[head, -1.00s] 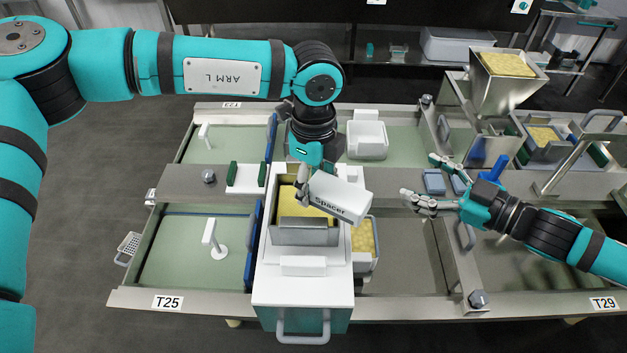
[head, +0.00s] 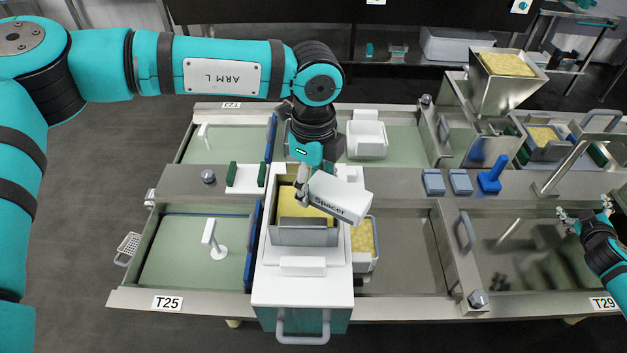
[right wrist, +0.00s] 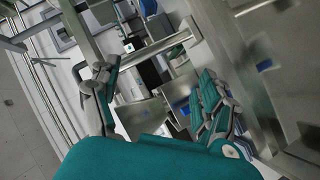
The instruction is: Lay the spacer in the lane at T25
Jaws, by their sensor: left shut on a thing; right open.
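The spacer (head: 337,197) is a white block with its name printed on the side. My left gripper (head: 302,182) is shut on its left end and holds it tilted above the white press unit, over the right edge of a metal mould with yellow curd. The lane at T25 is the green-floored basin (head: 180,262) at the front left, above the T25 label (head: 168,303). A small white T-shaped piece (head: 213,238) stands in it. My right gripper (head: 584,214) is open and empty at the far right, above the T29 side; its fingers also show in the right wrist view (right wrist: 158,100).
The white press unit (head: 303,288) with a handle stands between the T25 basin and the middle basin. A blue gate (head: 252,245) edges the T25 basin on its right. A curd box (head: 363,262) stands right of the unit. Blue pieces (head: 461,182) lie on the centre rail.

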